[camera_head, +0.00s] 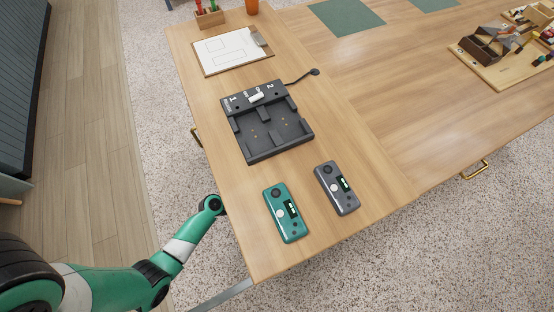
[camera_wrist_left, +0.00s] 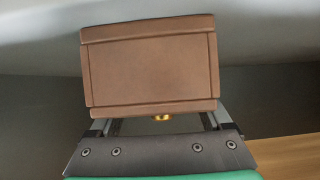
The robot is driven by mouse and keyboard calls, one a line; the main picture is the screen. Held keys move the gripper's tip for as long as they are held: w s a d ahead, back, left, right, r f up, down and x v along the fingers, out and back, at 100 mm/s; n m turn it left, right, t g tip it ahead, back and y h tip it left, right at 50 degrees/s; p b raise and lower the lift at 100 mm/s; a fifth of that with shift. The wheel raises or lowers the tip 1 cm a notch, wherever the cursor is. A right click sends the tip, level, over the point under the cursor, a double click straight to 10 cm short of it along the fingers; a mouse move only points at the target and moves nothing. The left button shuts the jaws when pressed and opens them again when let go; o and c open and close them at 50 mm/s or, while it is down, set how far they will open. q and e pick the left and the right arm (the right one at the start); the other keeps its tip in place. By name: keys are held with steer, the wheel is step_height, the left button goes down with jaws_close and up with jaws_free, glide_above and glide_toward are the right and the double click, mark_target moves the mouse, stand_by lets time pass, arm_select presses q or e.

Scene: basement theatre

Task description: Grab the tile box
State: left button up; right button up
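A brown box (camera_wrist_left: 150,68) with a panelled face fills the middle of the left wrist view, slightly tilted. I take it for the tile box. My left gripper (camera_wrist_left: 160,121) is right at its lower edge, with the fingers spread wide apart. The box hides the fingertips, so I cannot tell whether they press on it. A small gold fitting shows just below the box between the fingers. In the head view my left arm reaches to the table's left edge, and its gripper is hidden there. My right gripper is in neither view.
On the wooden table (camera_head: 355,120) are a dark two-bay charger dock (camera_head: 250,131), a green handheld device (camera_head: 284,226), a grey one (camera_head: 337,189) and a clipboard (camera_head: 234,49). A tray (camera_head: 503,74) with small boxes and pieces stands far right. The table's middle is clear.

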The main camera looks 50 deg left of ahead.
arm_select(q)
steer(key=shift+r, duration=0.1)
steer(key=c, duration=1.2)
